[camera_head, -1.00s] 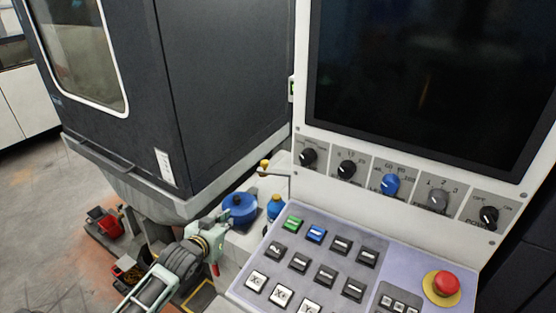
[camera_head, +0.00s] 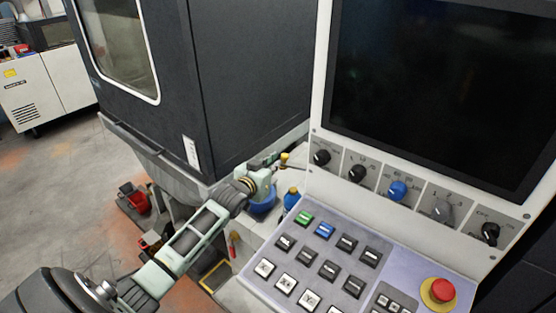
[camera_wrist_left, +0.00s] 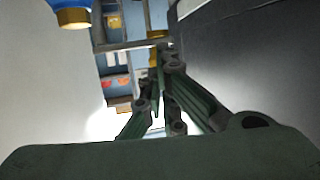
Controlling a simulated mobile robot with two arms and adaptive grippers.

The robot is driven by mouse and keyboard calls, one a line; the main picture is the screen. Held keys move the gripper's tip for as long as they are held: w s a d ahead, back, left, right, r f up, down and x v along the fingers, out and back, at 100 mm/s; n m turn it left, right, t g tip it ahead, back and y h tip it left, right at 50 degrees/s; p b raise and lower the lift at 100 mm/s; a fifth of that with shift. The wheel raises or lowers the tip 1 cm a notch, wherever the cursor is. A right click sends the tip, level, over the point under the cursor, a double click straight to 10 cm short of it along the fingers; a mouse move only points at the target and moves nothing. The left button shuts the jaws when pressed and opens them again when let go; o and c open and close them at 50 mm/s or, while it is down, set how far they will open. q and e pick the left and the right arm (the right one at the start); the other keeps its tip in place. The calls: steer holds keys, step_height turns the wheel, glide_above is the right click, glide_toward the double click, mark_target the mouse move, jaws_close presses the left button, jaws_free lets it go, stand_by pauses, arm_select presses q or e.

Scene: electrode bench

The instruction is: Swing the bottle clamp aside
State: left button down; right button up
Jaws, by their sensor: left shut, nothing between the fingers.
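A small yellow knob (camera_head: 284,158) stands beside the dark machine cabinet, next to a pale arm; I take this to be the bottle clamp, but its shape is mostly hidden. My left gripper (camera_head: 271,159) is just left of the knob, with its fingers shut and empty. I cannot tell whether they touch it. A wide blue bottle (camera_head: 263,206) is partly hidden behind my gripper. A smaller blue bottle with a yellow cap (camera_head: 291,199) stands to its right. In the left wrist view, the shut fingers (camera_wrist_left: 163,52) point away, and a gold cap (camera_wrist_left: 73,17) shows upper left.
The control panel (camera_head: 268,242) with buttons, knobs and a red stop button (camera_head: 438,291) stands close on the right. The dark cabinet (camera_head: 250,90) rises behind. A red object (camera_head: 136,199) is on the floor at left.

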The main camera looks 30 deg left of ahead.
arm_select(q)
steer(key=shift+p+x, duration=0.4)
steer(key=shift+x, duration=1.4)
steer(key=shift+w+a+b, duration=0.7)
steer(key=shift+w+b, duration=0.1)
steer(key=shift+w, duration=0.15)
